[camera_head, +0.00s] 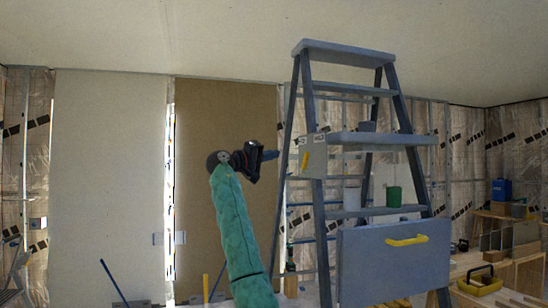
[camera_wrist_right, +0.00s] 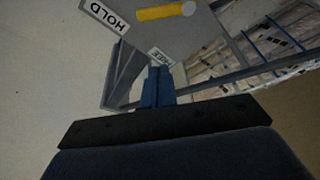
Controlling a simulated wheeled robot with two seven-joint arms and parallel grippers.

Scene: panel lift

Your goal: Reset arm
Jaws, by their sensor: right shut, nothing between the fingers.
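My right arm in a green sleeve rises in the middle of the head view. Its gripper (camera_head: 272,155) is held up in the air, pointing right, just left of the grey stepladder (camera_head: 300,110). In the right wrist view the blue fingers (camera_wrist_right: 158,85) are together with nothing between them. Beyond them is a grey surface with a yellow handle (camera_wrist_right: 165,12) and a label reading HOLD (camera_wrist_right: 105,15). I cannot tell if the fingers touch the ladder; they look apart from it. My left gripper is out of view.
A grey panel (camera_head: 390,265) with a yellow handle (camera_head: 407,240) is in front of the ladder's lower part. A white can (camera_head: 352,198) and a green can (camera_head: 393,196) stand on a step. A brown board (camera_head: 225,200) stands behind my arm. A yellow toolbox (camera_head: 480,285) sits at right.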

